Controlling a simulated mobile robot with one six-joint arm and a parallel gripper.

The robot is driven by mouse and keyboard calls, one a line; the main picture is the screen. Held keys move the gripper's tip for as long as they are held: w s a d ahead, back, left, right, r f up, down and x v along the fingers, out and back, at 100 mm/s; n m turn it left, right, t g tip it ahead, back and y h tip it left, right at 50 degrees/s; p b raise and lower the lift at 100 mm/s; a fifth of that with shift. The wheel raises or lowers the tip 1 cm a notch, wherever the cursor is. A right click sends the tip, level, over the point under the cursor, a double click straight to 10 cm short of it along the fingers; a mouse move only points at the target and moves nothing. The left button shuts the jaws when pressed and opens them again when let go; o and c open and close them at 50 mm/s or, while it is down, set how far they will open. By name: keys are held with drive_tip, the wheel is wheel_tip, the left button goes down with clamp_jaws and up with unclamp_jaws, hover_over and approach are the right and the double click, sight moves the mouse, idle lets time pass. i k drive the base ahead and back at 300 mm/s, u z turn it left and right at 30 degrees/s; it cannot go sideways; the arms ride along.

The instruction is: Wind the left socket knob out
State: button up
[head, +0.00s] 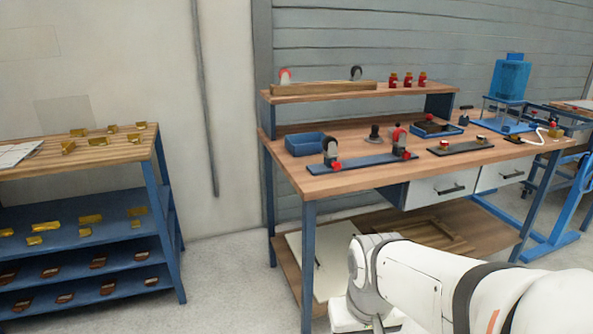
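On the wooden workbench (350,182) lies a dark bar (370,161) with two upright fittings. The left fitting (331,150) has a dark round part and a red knob-like part low at its right. The right fitting (399,138) looks alike, with more red on it. A second dark plate (460,148) to the right carries two small red-topped parts. I cannot tell which part is the left socket knob. My white arm reaches in from the lower right, in front of and below the benchtop. Its fingertips do not show.
A blue bin (305,144) and a dark tray (437,129) stand behind the bar. A raised shelf (360,91) holds a wooden block and several red items. A blue tank (510,80) stands at the right. A shelf rack (85,150) with yellow pieces stands left, past open floor.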

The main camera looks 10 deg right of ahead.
sight(336, 166)
drive_tip(key=u, duration=1.65)
drive_tip(key=k, duration=0.95)
drive_tip(key=z, duration=1.7)
drive_tip(key=i, duration=1)
drive_tip(key=z, duration=0.05)
